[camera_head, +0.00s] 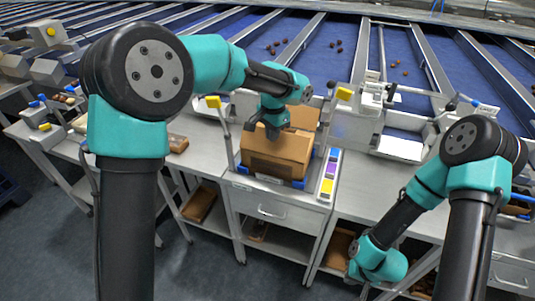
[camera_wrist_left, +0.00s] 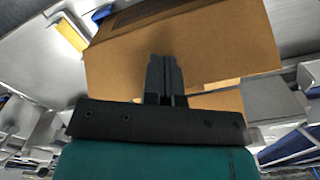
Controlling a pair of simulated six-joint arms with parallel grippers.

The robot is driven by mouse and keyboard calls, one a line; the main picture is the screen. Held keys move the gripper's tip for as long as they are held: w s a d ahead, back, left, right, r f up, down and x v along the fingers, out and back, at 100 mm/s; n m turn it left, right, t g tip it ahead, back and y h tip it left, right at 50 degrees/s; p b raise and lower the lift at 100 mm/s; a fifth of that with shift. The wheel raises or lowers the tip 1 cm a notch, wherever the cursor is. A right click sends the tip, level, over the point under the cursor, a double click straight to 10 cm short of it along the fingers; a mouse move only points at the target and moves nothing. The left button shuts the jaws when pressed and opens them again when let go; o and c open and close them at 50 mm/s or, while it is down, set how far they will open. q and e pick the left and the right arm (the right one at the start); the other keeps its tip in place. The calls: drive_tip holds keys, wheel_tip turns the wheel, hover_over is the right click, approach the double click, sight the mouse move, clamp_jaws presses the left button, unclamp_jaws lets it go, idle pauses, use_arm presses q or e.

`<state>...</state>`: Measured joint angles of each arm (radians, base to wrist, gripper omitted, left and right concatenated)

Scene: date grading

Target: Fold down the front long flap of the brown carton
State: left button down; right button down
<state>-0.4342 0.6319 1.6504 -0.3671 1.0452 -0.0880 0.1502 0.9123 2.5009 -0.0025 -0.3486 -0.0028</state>
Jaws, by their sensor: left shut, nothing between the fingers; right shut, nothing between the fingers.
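The brown carton (camera_head: 290,172) stands on the bench at the middle of the head view. A lighter brown panel, which looks like its front long flap (camera_head: 288,146), slopes across its top front. Another brown panel (camera_head: 304,117) stands up behind. My left gripper (camera_head: 258,136) is shut and empty, fingers pointing down over the left part of the flap. In the left wrist view, its closed fingers (camera_wrist_left: 162,72) lie in front of a broad brown carton panel (camera_wrist_left: 215,45). I cannot tell if they touch it. My right arm hangs low at right; its fingers do not show.
A strip with coloured squares (camera_head: 328,175) lies right of the carton. Blue edging (camera_head: 297,184) shows at the carton's base. Bare bench lies right of the strip.

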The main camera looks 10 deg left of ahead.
use_arm(q)
drive_tip(key=shift+w+r, duration=0.1)
drive_tip(key=shift+w, duration=0.05)
drive_tip(key=shift+w+d, duration=0.2)
drive_tip(key=shift+w, duration=0.5)
drive_tip(key=shift+w+d, duration=0.15)
drive_tip(key=shift+w, duration=0.5)
drive_tip(key=shift+f, duration=0.2)
wheel_tip(320, 180, up, 11)
idle(1.0)
drive_tip(key=shift+a, duration=0.1)
